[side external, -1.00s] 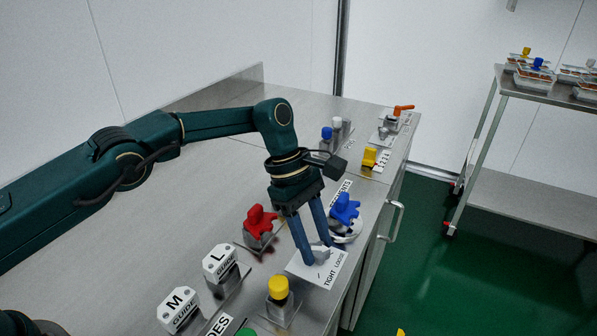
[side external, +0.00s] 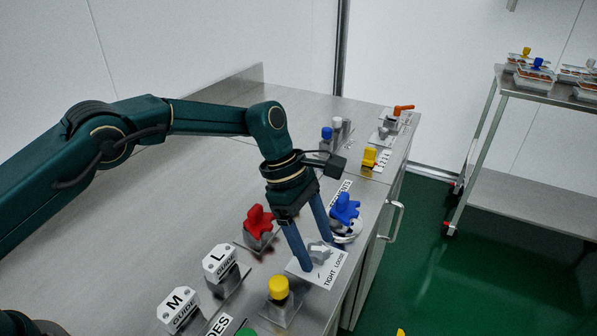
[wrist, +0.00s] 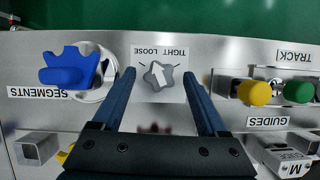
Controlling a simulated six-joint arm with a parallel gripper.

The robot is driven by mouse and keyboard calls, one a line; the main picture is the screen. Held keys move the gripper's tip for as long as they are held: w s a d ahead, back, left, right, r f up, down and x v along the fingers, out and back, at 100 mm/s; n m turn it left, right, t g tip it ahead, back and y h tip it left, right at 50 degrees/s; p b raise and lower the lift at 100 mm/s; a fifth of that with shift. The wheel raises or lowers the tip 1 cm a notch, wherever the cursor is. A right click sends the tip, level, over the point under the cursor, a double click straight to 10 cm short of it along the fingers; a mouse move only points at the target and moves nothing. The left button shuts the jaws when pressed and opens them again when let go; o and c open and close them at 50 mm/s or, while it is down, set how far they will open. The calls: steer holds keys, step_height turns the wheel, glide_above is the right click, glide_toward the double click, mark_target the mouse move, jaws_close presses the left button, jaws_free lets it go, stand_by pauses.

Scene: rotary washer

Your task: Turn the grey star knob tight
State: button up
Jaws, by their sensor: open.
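The grey star knob (wrist: 157,76) sits on a pale plate (wrist: 142,94) marked TIGHT and LOOSE. In the wrist view the lettering is upside down, with LOOSE on the left and TIGHT on the right. The knob's white pointer aims up and slightly left, nearer LOOSE. My gripper (wrist: 158,74) is open, with one blue finger on each side of the knob and a gap on both sides. In the side external view the knob (side external: 319,251) shows between the fingers of my gripper (side external: 316,254).
White guide blocks (side external: 220,263) stand further left. The counter's left rear is bare.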

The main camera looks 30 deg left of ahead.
steer(key=n, duration=0.2)
steer(key=n+t, duration=0.1)
steer(key=n, duration=0.1)
steer(key=shift+s+t, duration=0.2)
steer(key=shift+t, duration=0.1)
steer(key=s+a+r+m+t, duration=0.15)
steer(key=a+r, duration=0.25)
steer(key=r, duration=0.5)
steer(key=s+a+r+t, duration=0.2)
steer(key=a+r, duration=0.2)
steer(key=r, duration=0.5)
steer(key=s+a+m+t+y, duration=0.1)
steer(key=s+a+m+y, duration=0.2)
steer(key=s+a+m, duration=0.6)
steer(key=s+m, duration=0.4)
steer(key=s, duration=0.1)
steer(key=shift+s+a+t, duration=0.15)
steer(key=shift+s+t, duration=0.05)
steer(key=shift+t, duration=0.15)
